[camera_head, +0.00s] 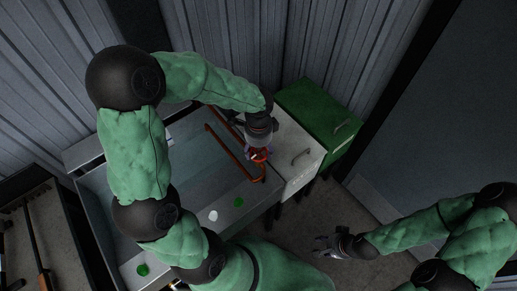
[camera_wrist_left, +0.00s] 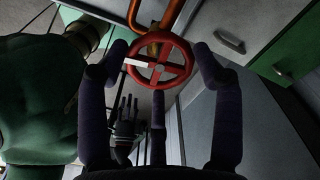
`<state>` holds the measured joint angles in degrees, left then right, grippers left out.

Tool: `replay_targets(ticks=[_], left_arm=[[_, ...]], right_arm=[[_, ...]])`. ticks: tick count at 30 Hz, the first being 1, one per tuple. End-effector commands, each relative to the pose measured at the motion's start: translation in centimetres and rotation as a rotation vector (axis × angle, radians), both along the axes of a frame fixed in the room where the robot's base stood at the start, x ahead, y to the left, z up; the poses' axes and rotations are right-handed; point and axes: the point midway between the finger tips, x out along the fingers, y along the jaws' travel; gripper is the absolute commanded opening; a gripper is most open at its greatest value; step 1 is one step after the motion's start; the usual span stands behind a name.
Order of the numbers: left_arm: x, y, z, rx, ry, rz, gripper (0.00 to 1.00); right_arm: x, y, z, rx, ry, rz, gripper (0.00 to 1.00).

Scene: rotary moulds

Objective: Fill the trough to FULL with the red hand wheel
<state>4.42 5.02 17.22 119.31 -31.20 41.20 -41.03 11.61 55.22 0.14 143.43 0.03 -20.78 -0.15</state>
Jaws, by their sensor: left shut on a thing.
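The red hand wheel (camera_head: 259,156) sits at the copper pipe (camera_head: 230,152) by the right end of the grey trough (camera_head: 189,211). My left gripper (camera_head: 257,149) is over the wheel and partly hides it. The trough's inside looks pale grey-blue; I cannot read a fill level or a FULL mark.
A white drawer cabinet (camera_head: 297,143) and a green cabinet (camera_head: 318,112) stand right of the trough. Green (camera_head: 238,202) and white (camera_head: 213,216) discs are on the trough's front. Corrugated walls close the back. A dark rack (camera_head: 38,235) stands at the left. Floor is clear around my right gripper.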

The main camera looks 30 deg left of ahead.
Motion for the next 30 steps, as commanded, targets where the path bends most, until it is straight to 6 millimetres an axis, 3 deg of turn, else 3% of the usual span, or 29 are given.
replay_targets(ticks=[18, 30], left_arm=[[-0.1, 0.0, -0.2, 0.000, 0.002, 0.528, 0.33], [-0.1, 0.0, -0.1, 0.001, 0.002, 0.745, 0.33]], right_arm=[[0.0, 0.0, -1.6, 0.000, 0.000, 0.000, 0.40], [0.0, 0.0, -2.2, 0.000, 0.000, 0.000, 0.40]])
